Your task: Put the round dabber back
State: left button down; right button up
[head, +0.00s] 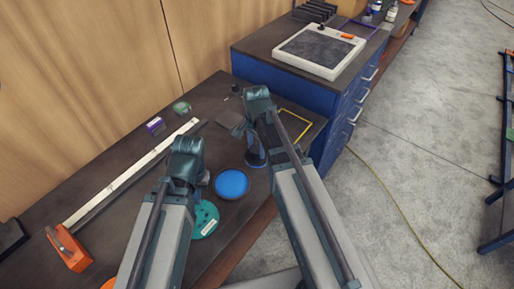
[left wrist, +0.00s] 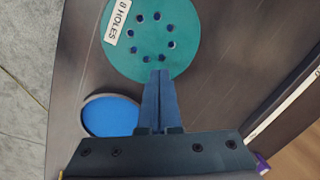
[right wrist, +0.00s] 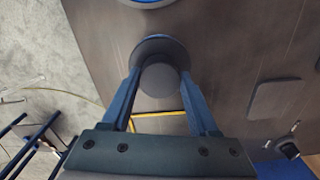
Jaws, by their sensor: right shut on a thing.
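The round dabber (right wrist: 160,78), with a grey knob and a dark round pad, is between the fingers of my right gripper (right wrist: 160,105), which is shut on it. In the head view part of the dabber (head: 255,157) shows below my right gripper (head: 248,128), beside the blue round dish (head: 231,184). A yellow outline (head: 297,124) on the bench lies right of that gripper; part of it (right wrist: 165,117) shows behind the dabber in the right wrist view. My left gripper (left wrist: 158,105) is shut and empty over the bench, near a green disc (left wrist: 150,40).
The bench (head: 110,215) also holds a long pale ruler (head: 130,172), an orange block (head: 70,250), and small purple (head: 155,126) and green (head: 181,108) items. A blue cabinet (head: 345,115) with a framed dark pad (head: 318,50) adjoins at the right.

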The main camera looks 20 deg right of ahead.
aim_at(257, 149)
pick_arm(q)
jog(key=shift+f, duration=0.1)
pick_arm(e)
jog(key=o, duration=1.2)
jog(key=shift+f, duration=0.1)
notch_tip(257, 149, up, 12)
jog(key=r+p, duration=0.1)
jog(key=p, duration=1.2)
pick_arm(q)
notch_tip(257, 149, up, 12)
jog(key=shift+b, duration=0.3)
pick_arm(e)
jog(key=s+a+n+h, duration=0.1)
jog(key=s+a+n, duration=0.9)
jog(key=s+n, duration=0.4)
jog(key=shift+a+f+n, duration=0.2)
jog(key=shift+f+n, duration=0.05)
jog(key=shift+n, duration=0.95)
jog(key=shift+s, duration=0.1)
